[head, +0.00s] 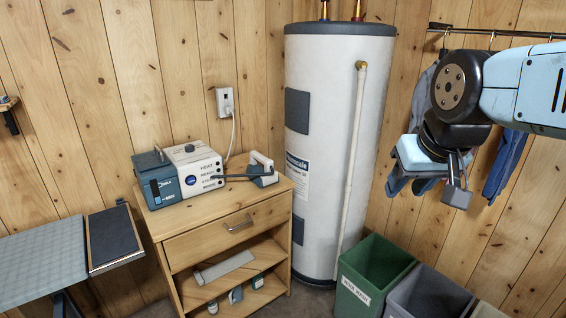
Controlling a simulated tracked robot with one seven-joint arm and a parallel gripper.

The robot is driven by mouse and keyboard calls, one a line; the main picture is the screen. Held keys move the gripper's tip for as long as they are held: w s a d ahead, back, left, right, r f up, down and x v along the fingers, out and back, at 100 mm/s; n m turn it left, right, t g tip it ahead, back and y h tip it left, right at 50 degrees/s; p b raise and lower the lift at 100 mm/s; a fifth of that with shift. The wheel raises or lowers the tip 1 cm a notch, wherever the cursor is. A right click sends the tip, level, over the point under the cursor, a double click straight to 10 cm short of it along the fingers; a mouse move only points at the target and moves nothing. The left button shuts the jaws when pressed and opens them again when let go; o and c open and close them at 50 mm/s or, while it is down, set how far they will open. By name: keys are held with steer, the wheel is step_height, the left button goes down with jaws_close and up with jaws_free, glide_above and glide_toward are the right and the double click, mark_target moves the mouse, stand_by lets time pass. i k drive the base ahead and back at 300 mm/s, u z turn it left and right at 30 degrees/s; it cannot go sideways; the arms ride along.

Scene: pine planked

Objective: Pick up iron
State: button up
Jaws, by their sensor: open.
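A white and grey iron (262,172) rests on the top of a wooden cabinet (246,200), near its right edge. A blue-grey and white boxy unit (183,176) stands to its left, and a dark part reaches from the iron toward it. My gripper (461,190) is at the right, in the air, well to the right of the iron and apart from it. It is open, with nothing visible between its fingers.
A tall white water heater (322,120) stands behind the cabinet's right side. Green (374,270) and grey (432,292) bins stand below my gripper. Clothes (506,160) hang on a rail at right. An ironing board (40,262) is at left. A wall outlet (225,102) has a cord.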

mark_target(263, 182)
steer(key=u, duration=0.25)
steer(key=i, duration=1.15)
steer(key=u, duration=0.75)
steer(key=k, duration=0.9)
steer(key=u, duration=0.2)
steer(key=i, duration=0.95)
steer(key=z, duration=0.15)
